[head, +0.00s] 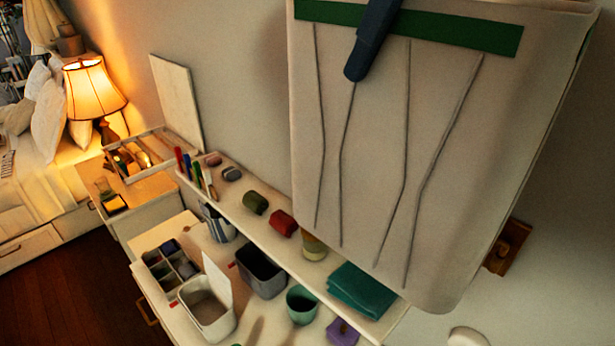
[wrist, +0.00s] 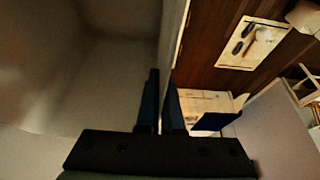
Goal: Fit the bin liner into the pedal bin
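The bin liner (head: 390,150) is a large off-white bag with a green band along its top and several dark crease lines. It hangs close to the camera in the upper right of the head view. My gripper (head: 370,55) shows there as one dark blue finger over the band. In the wrist view my gripper (wrist: 161,105) has its fingers close together on either side of the liner's wall (wrist: 110,80), pinching its rim. A small pale bin with a raised white lid (head: 207,312), apparently the pedal bin, stands below left of the liner, well apart from it.
A dark open bin (head: 262,272), a teal cup (head: 301,304) and a divided box (head: 168,268) crowd the lower surface. A narrow shelf holds pens, rolled cloths and a folded teal cloth (head: 362,290). A lit lamp (head: 95,90) stands beside the bed.

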